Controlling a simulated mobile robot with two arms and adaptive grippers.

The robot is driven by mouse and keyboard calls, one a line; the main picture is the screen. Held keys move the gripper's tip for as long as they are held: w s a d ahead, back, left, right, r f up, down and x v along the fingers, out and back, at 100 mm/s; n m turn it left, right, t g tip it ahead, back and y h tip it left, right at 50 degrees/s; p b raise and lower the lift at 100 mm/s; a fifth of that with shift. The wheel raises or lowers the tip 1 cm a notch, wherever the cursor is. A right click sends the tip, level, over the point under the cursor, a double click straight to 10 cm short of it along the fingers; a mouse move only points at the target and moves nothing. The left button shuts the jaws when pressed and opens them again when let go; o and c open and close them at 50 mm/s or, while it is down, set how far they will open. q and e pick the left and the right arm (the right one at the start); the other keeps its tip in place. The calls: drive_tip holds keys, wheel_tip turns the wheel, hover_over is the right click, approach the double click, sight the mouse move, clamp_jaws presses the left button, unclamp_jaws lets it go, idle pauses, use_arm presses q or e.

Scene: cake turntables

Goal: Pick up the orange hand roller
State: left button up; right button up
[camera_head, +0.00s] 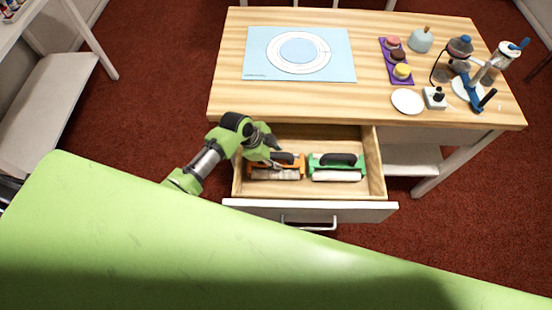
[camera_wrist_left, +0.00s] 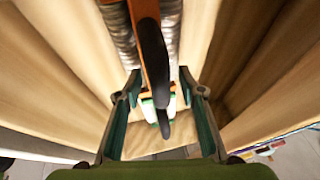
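The orange hand roller (camera_head: 289,160) lies in the left part of the open drawer (camera_head: 375,165), with a black handle and a pale ribbed roller. In the left wrist view the orange roller (camera_wrist_left: 148,40) shows its black curved handle running down between my finger pads. My left gripper (camera_head: 272,150) reaches into the drawer from the left, over the left end of the orange roller. In the wrist view my left gripper (camera_wrist_left: 160,84) is open, with fingers apart on both sides of the handle. Contact is not visible. My right gripper is not in view.
A green hand roller (camera_head: 337,168) lies to the right in the same drawer. Wooden drawer walls stand close around the gripper. The table (camera_head: 230,75) above holds a blue mat (camera_head: 265,70), a purple tray with cakes, a plate (camera_head: 407,101) and several tools.

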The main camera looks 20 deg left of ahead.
use_arm(q)
clamp_jaws()
drive_tip(key=shift+r, duration=0.1)
drive_tip(key=shift+w+r, duration=0.1)
drive_tip(key=shift+r, duration=0.2)
wheel_tip(320, 180, up, 9)
drive_tip(key=shift+r+b, duration=0.15)
drive_tip(key=shift+b, duration=0.15)
